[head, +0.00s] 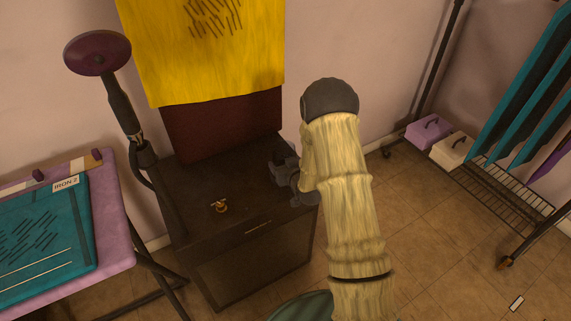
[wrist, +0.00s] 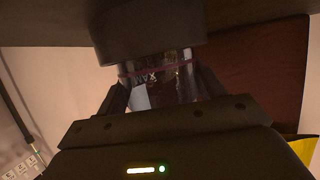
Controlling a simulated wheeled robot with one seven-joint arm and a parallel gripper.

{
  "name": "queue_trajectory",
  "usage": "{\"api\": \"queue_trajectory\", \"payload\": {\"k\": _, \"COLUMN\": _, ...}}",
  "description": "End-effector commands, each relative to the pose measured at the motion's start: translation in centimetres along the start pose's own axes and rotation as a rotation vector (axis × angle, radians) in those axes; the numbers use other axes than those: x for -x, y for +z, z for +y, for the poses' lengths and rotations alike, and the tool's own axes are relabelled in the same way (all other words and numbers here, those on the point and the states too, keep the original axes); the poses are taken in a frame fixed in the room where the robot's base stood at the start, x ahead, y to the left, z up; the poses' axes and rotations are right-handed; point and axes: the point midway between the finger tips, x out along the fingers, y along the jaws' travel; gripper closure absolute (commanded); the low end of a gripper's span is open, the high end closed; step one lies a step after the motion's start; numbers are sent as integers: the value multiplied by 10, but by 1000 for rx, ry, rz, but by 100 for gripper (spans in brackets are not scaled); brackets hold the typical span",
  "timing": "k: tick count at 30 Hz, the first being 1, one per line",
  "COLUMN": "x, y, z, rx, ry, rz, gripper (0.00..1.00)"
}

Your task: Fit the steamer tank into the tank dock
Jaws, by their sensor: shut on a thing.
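The steamer tank (wrist: 165,82) is a clear cylinder with a thin purple band and a white MAX label, seen in the wrist view. My gripper (wrist: 163,95) is shut on it, with one dark finger on each side. A broad dark round part fills the top of the wrist view above the tank; I cannot tell whether it is the tank's cap or the dock. In the head view my gripper (head: 284,174) is at the right side of the dark cabinet's top. The tank is not clearly visible there, and I cannot make out the tank dock.
The dark cabinet (head: 250,270) has a small brass fitting (head: 220,206) on top. A steamer head (head: 97,53) stands on a pole at its left. A purple table (head: 118,235) is at left; a rack with boxes (head: 429,132) is at right.

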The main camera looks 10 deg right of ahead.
Motion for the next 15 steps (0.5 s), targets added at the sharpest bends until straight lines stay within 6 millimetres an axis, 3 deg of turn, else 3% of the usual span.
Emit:
{"api": "queue_trajectory", "payload": {"k": 6, "x": -1, "y": 2, "z": 0, "rx": 0, "ry": 0, "rz": 1, "gripper": 61}}
{"api": "queue_trajectory", "payload": {"k": 7, "x": -1, "y": 3, "z": 0, "rx": 0, "ry": 0, "rz": 0, "gripper": 29}}
{"api": "queue_trajectory", "payload": {"k": 10, "x": -1, "y": 2, "z": 0, "rx": 0, "ry": 0, "rz": 0, "gripper": 9}}
{"api": "queue_trajectory", "payload": {"k": 15, "x": -1, "y": 2, "z": 0, "rx": 0, "ry": 0, "rz": 0, "gripper": 9}}
